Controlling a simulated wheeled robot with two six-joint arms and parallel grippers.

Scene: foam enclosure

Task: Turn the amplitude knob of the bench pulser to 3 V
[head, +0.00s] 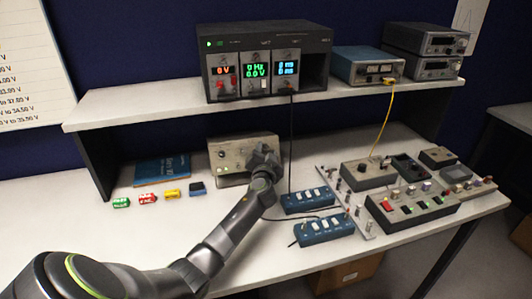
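A beige instrument box with small front controls, seemingly the bench pulser (229,152), stands on the bench under the shelf. My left gripper (262,161) is at the right part of its front and hides the controls there. I cannot tell whether the fingers touch a knob, or whether they are open or shut. The amplitude knob and its setting cannot be made out. A black rack unit (222,45) on the shelf has three lit displays: orange reading 0 V, green seemingly reading 0 Hz and 0.0 V, and blue too small to read surely. My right gripper is out of view.
Blue switch boxes (325,229) and a panel of switches (412,205) lie right of my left arm. Small coloured blocks (147,198) and a blue book (162,171) lie left. A black cable (291,140) hangs from the shelf (130,113). The front left bench is clear.

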